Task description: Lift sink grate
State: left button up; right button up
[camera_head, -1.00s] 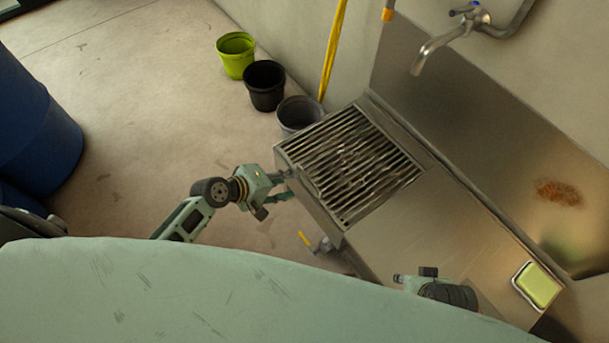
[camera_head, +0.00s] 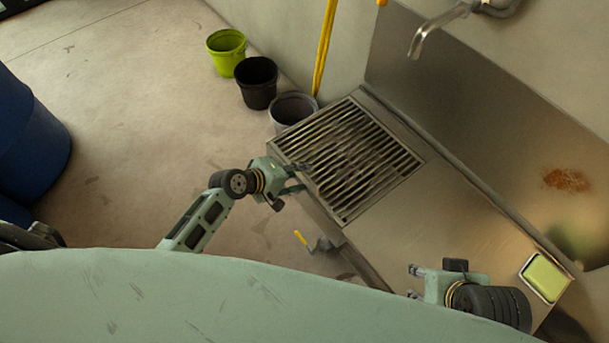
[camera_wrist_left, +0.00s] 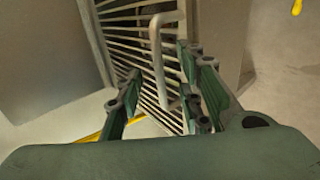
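The metal sink grate (camera_head: 345,160) with parallel slats lies over the left part of the steel sink counter (camera_head: 440,225). In the left wrist view, a pale U-shaped handle (camera_wrist_left: 157,62) stands out in front of the grate slats (camera_wrist_left: 125,50). My left gripper (camera_head: 297,179) is at the grate's left front edge. Its fingers are apart in the left wrist view (camera_wrist_left: 160,92), with the handle between them in the picture; I cannot tell whether they touch it. My right gripper (camera_head: 414,282) is over the counter's front edge, fingers apart and empty.
A faucet (camera_head: 440,30) hangs over the counter's back. A green sponge in a dish (camera_head: 545,278) lies at the right. Green (camera_head: 227,55), black (camera_head: 257,85) and grey (camera_head: 292,108) buckets stand beyond the grate. A yellow-handled valve (camera_head: 302,239) projects below the counter. Blue barrels (camera_head: 30,140) stand left.

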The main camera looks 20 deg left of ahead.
aim_at(304, 173)
pick_arm(q)
jog(key=shift+w+d+f, duration=0.25)
jog(key=shift+w+f, duration=0.1)
jog(key=shift+b+x, duration=0.45)
jog(key=shift+x, duration=0.3)
jog(key=shift+w+d+f, duration=0.15)
jog(key=shift+w+d, duration=0.05)
pick_arm(e)
jog(key=w+a+r+t+y, duration=0.1)
jog(key=w+a+r+t, duration=0.1)
jog(key=w, duration=0.5)
jog(key=shift+t, duration=0.9)
jog(key=shift+a, duration=0.1)
pick_arm(q)
jog(key=shift+c, duration=0.4)
grip_shut()
